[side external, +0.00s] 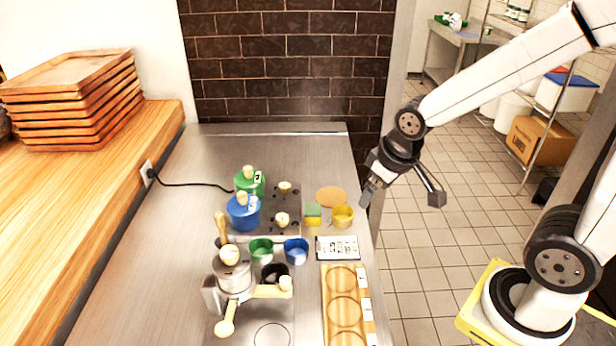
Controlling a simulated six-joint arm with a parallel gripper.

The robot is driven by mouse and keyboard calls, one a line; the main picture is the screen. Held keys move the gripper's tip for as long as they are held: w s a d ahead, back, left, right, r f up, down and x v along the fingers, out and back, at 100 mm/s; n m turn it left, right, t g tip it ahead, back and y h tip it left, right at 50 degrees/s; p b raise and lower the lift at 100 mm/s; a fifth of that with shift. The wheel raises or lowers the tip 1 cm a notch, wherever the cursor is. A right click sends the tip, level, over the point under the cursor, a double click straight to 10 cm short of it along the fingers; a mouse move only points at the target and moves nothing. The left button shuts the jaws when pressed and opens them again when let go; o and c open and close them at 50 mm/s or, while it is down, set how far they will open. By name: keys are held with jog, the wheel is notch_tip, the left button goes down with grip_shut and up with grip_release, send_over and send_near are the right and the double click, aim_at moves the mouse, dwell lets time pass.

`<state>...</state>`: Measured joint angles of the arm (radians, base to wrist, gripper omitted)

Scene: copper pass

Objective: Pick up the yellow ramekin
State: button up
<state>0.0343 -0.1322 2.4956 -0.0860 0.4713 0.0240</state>
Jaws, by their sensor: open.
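The yellow ramekin (343,217) stands upright on the steel counter (190,255), near its right edge. My gripper (402,201) is open and empty. In the picture it is up and to the right of the ramekin, apart from it, with its fingers spread wide. One finger shows over the counter's right edge and the other over the tiled floor. How high it is above the counter I cannot tell from this one view.
A yellow-green sponge (313,214) sits just left of the ramekin, a round orange disc (331,197) behind it, a labelled white panel (338,248) in front.

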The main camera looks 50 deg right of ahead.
aim_at(343, 216)
jog(key=w+d+r+n+t+y, duration=0.2)
jog(key=w+d+n+t+y, duration=0.3)
jog(key=w+d+n+t, duration=0.65)
jog(key=s+a+f+g+y, duration=0.1)
jog(key=s+f+g+y, duration=0.2)
jog(key=s+g+y, duration=0.35)
notch_tip(343, 216, down, 12)
jog(key=w, duration=0.1)
jog(key=shift+w+a+f+g+y, duration=0.25)
jog(key=shift+g+y, duration=0.1)
jog(key=shift+g, duration=0.05)
jog(key=shift+m, duration=0.25)
jog(key=shift+x, duration=1.3)
jog(key=shift+a, duration=0.1)
